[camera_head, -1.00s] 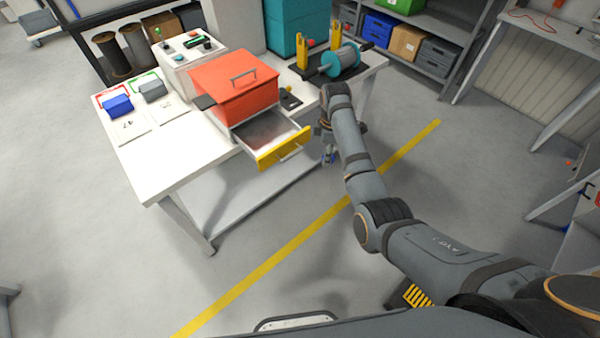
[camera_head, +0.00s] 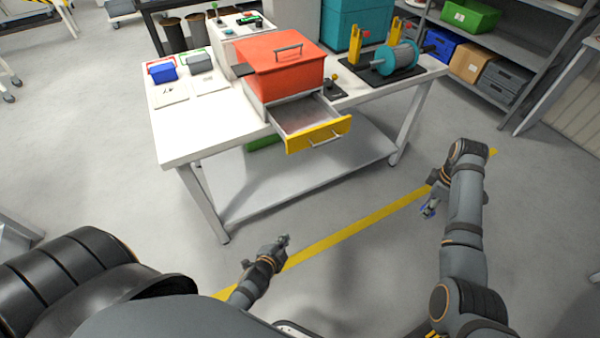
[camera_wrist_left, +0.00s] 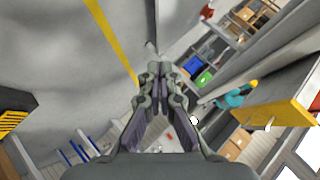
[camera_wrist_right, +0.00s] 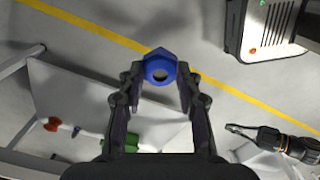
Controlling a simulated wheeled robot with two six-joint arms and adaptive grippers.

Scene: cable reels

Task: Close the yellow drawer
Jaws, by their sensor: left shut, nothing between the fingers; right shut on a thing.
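The yellow drawer (camera_head: 319,134) stands pulled out of the red-topped cabinet (camera_head: 279,66) on the white workbench. Its inside looks empty, and it has a metal handle on the front. The drawer front also shows at the right of the left wrist view (camera_wrist_left: 275,112). My left gripper (camera_head: 284,240) is shut and empty, in front of and below the drawer, apart from it. My right gripper (camera_head: 430,211) is to the right of the bench, away from the drawer. It is shut on a blue hex nut (camera_wrist_right: 160,67), which shows clearly in the right wrist view.
The workbench (camera_head: 190,135) also carries a teal cable reel (camera_head: 399,57) on a stand, a small black lever box (camera_head: 333,88), and blue and grey bins at the left. Shelves with bins (camera_head: 470,62) stand behind at right. The floor before the bench is clear.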

